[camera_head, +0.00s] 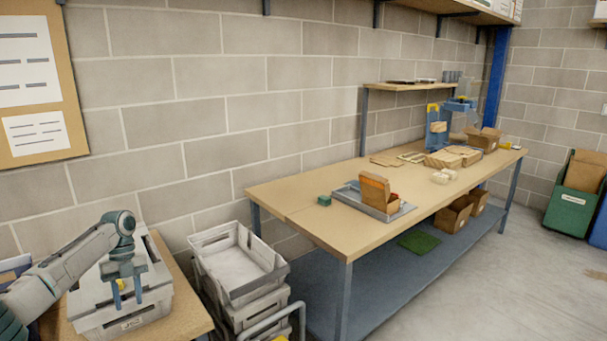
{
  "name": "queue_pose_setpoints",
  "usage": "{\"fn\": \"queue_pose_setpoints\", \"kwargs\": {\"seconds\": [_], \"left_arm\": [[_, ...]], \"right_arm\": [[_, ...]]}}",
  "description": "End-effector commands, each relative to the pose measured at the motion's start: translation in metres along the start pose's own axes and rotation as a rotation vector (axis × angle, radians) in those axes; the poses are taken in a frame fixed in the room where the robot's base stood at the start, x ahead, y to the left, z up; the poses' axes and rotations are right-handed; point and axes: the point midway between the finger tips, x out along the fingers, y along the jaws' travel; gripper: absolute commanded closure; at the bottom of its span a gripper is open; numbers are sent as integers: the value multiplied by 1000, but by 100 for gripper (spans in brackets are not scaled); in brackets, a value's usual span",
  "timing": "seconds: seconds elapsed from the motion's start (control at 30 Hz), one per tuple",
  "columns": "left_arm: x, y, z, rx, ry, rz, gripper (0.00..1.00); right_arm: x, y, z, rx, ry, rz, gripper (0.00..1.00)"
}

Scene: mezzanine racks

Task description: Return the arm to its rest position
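My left arm (65,268) comes in from the lower left, grey-white with dark teal joints. Its gripper (128,294) points down at a light grey lidded box (155,300) on a small wooden table. The two blue fingers are apart, and I see nothing held between them. The gripper hides part of the box, and I cannot tell whether it touches it. My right arm and gripper are out of view.
Stacked grey crates (243,292) stand right of the small table (194,318). A long workbench (290,195) holds a grey tray (405,208) and cardboard boxes. A notice board (38,85) hangs on the wall. Open floor (500,280) lies at right.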

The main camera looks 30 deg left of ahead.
Motion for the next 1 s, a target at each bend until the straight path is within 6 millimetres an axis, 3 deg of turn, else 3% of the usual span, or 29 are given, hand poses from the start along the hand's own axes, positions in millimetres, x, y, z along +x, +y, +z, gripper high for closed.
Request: {"fn": "queue_pose_setpoints", "kwargs": {"seconds": [0.17,0.33,0.5,0.6,0.7,0.8,1.0], "left_arm": [[62,-22,-19,-85,-46,69,64],[145,-45,-57,-209,-129,113,64],[247,-66,-134,-416,-242,56,64],[291,-72,-189,-566,-279,-42,64],[318,-74,-246,-741,-278,-171,64],[327,-72,-294,-924,-246,-306,64],[319,-65,-350,-1203,-158,-499,64]], "right_arm": [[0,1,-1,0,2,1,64],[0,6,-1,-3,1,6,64],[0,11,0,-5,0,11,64],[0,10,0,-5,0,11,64],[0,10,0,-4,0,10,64],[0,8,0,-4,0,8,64],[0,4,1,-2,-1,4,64]]}}
